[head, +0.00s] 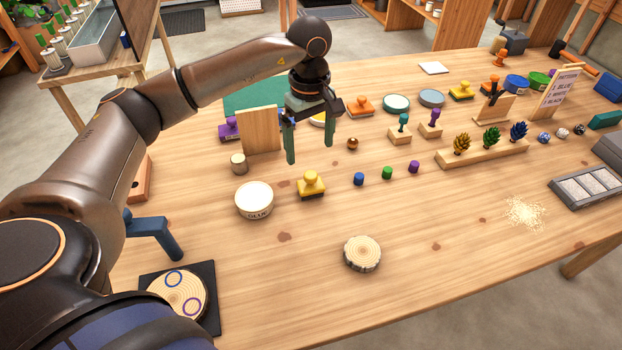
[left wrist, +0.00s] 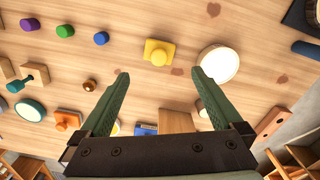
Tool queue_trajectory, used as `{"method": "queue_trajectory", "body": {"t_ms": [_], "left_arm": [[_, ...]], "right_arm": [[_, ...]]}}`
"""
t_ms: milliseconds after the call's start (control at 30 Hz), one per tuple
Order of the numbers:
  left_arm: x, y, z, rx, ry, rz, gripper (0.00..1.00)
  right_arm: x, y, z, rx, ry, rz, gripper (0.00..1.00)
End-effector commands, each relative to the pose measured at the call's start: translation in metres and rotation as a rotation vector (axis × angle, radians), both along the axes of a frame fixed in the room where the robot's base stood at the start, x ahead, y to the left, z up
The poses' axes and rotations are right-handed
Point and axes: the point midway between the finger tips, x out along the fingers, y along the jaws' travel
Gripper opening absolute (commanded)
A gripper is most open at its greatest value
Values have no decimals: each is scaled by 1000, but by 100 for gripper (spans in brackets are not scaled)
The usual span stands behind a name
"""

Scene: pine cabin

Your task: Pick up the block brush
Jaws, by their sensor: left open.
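A yellow block with a round knob on top and a dark lower edge (head: 312,185) stands on the table, right of the glue tub. I take it as the block brush, though its bristles cannot be made out. It also shows in the left wrist view (left wrist: 159,52), beyond my fingertips and between their lines. My left gripper (head: 310,156) is open and empty, its green fingers pointing down above the table, behind the yellow block in the head view. The fingers also show in the left wrist view (left wrist: 162,72). My right gripper is not in view.
A white-topped glue tub (head: 254,198) stands close left of the yellow block. An upright wooden board (head: 260,130) and small wooden cylinder (head: 238,163) stand left of my gripper. Small coloured pegs (head: 387,172) lie to the right. The front table is clear around a wood slice (head: 362,253).

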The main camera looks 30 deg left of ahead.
Motion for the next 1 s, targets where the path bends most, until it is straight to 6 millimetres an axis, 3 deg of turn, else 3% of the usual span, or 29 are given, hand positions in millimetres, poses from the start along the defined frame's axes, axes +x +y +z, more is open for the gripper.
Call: {"method": "queue_trajectory", "body": {"t_ms": [300,567,800,1000], "left_arm": [[-1,2,-54,6,4,0,100],[0,1,-75,3,3,1,100],[3,2,-111,4,5,1,100],[3,2,-120,4,1,1,100]], "right_arm": [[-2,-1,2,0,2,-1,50],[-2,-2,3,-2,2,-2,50],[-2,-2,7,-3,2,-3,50],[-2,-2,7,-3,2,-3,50]]}}
